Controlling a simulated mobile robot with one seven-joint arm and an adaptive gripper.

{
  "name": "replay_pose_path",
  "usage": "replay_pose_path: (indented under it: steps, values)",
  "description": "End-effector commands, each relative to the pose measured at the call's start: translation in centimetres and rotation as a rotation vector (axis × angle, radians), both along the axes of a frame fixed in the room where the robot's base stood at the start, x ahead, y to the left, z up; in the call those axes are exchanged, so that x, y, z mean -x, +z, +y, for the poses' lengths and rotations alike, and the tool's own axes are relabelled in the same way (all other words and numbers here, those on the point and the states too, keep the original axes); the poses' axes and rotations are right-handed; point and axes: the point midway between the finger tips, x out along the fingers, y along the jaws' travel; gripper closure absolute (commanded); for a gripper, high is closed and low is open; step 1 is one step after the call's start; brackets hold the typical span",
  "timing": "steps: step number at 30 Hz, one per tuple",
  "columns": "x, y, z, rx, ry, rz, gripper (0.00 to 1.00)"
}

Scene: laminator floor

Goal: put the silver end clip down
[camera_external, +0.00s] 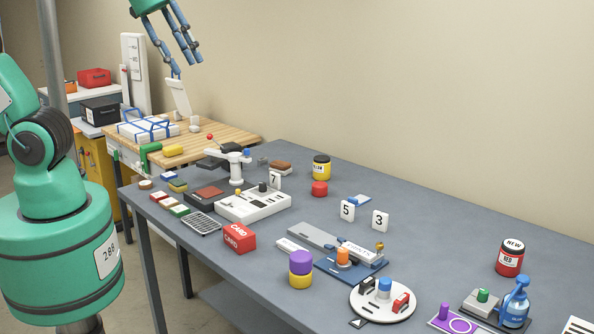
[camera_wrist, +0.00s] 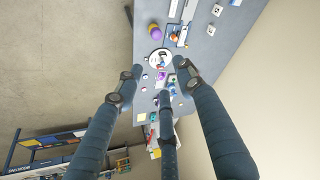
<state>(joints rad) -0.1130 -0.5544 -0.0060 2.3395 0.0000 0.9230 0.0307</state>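My gripper (camera_external: 187,66) is high at the top of the external view, above the back wooden bench and well clear of the grey table. Its fingers point down and stand apart. In the wrist view my gripper (camera_wrist: 159,80) shows three dark blue fingers spread wide, with no object visible between them. I cannot pick out the silver end clip for sure in either view; small parts on the table are too small to tell.
The grey table (camera_external: 292,203) holds a white tool base (camera_external: 253,204), a red card box (camera_external: 239,238), a purple and yellow stack (camera_external: 301,268), a round white plate (camera_external: 371,307) and a blue bottle (camera_external: 515,303). The wooden bench (camera_external: 215,135) holds a blue-strapped package (camera_external: 148,129).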

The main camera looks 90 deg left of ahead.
Motion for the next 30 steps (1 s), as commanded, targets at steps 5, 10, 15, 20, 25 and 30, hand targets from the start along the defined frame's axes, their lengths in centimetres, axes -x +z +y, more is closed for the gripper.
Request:
replay_pose_path:
  steps: [5,10,15,20,25,30]
  values:
    - [3.9,-1.7,-2.5,0.004,-0.047,-0.03,0.62]
    - [6.3,-3.0,-3.7,0.009,-0.075,-0.046,0.62]
    - [7.2,-3.6,-4.2,0.011,-0.085,-0.052,0.62]
    - [7.3,-3.7,-4.2,0.011,-0.086,-0.052,0.62]
    - [7.3,-3.7,-4.2,0.011,-0.085,-0.053,0.62]
    - [7.2,-4.3,-4.2,0.011,-0.085,-0.053,0.62]
